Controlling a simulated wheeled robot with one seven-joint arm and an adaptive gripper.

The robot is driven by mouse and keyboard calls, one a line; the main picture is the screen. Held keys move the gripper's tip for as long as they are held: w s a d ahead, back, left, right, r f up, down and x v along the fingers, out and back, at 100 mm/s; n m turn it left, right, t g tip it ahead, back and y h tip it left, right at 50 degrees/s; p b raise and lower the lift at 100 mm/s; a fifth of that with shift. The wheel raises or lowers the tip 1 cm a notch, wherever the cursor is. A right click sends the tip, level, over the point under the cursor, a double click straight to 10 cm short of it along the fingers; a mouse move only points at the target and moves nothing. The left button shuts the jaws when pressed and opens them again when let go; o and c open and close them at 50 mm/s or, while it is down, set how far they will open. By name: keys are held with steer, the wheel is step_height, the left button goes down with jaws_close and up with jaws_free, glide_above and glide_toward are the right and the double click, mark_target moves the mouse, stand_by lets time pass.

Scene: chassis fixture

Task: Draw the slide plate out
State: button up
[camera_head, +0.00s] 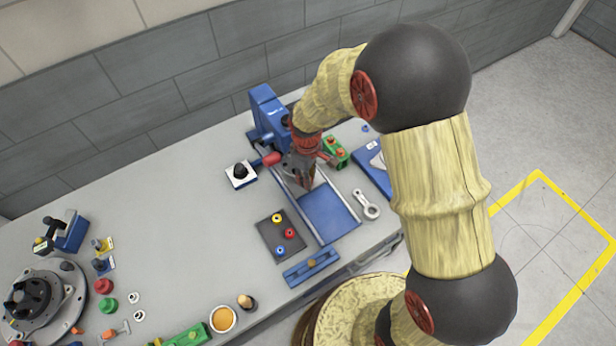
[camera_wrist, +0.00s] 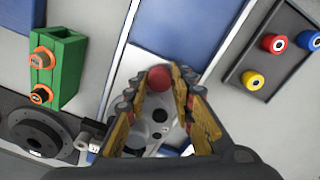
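The slide plate is a blue flat plate (camera_head: 328,212) lying between two pale rails on the grey bench. It also shows at the top of the wrist view (camera_wrist: 190,22), with a pale strip at its near edge. My gripper (camera_head: 301,178) points down at the back end of the rails. In the wrist view, its fingertips (camera_wrist: 166,82) stand apart on either side of a round red knob (camera_wrist: 158,76). Whether they press on the knob cannot be told. The fingers hide the knob's base and what it is fixed to.
A blue press (camera_head: 268,115) stands behind the rails, its red-tipped lever close to my gripper. A green block (camera_head: 336,152) sits right of the gripper. A dark tray (camera_head: 280,236) with coloured rings lies left of the rails. A blue bar (camera_head: 311,268) lies in front of them.

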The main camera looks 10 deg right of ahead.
jaws_close()
stand_by(0.5)
steer(key=s+d, duration=0.1)
steer(key=s, duration=0.3)
steer(key=s+d+p, duration=0.1)
steer(key=s+d, duration=0.1)
steer(key=s, duration=0.2)
steer(key=s+d+p, duration=0.1)
steer(key=s+d, duration=0.1)
steer(key=s, duration=0.2)
steer(key=shift+s+d, duration=0.2)
steer(key=shift+s, duration=0.2)
steer(key=shift+s+d+p, duration=0.25)
steer(key=shift+s+p, duration=0.05)
steer(key=shift+s, duration=0.45)
steer(key=shift+o, duration=1.4)
jaws_free()
steer(key=shift+d, duration=0.1)
steer(key=shift+o, duration=1.3)
